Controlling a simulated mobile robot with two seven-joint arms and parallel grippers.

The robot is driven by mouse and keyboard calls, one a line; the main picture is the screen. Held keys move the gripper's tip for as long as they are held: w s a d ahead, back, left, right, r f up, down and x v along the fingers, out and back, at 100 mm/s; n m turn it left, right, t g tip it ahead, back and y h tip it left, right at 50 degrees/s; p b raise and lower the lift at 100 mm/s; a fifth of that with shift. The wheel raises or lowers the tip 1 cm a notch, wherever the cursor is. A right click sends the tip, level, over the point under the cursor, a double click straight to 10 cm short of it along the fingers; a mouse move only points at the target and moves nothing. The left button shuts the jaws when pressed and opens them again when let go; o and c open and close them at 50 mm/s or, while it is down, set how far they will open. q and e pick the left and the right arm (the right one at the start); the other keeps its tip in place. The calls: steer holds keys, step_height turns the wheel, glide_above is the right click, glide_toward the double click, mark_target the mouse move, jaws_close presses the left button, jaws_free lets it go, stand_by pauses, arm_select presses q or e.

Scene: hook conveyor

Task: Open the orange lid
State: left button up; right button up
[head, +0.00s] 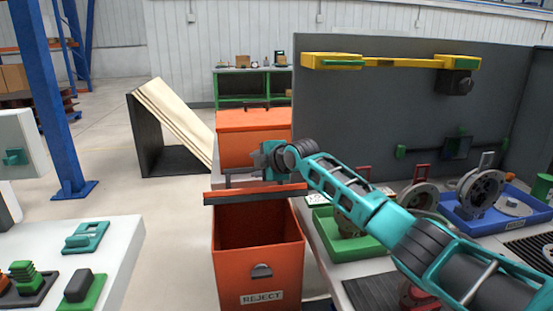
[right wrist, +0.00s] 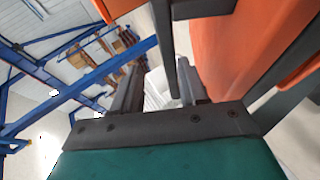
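The orange lid (head: 255,193) shows almost edge-on above the front orange bin (head: 258,275), which bears a REJECT label. The bin's inside shows below the lid, so the lid stands raised off the front rim. A dark handle bar (head: 240,182) lies along the lid. My right gripper (head: 267,158) is at this handle. In the right wrist view, the fingers (right wrist: 160,88) are apart, with the dark bar (right wrist: 170,45) reaching between them and a gap on its left side. An orange surface (right wrist: 225,45) fills the right of that view. My left gripper is not in view.
Another orange bin (head: 250,148) stands behind. To the right, a workbench holds a green tray (head: 345,240) and a blue tray (head: 480,218) with reels. A white table (head: 122,235) with small parts is at left. Open floor lies between table and bins.

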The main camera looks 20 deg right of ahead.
steer(key=v, duration=1.1)
steer(key=shift+p, duration=0.3)
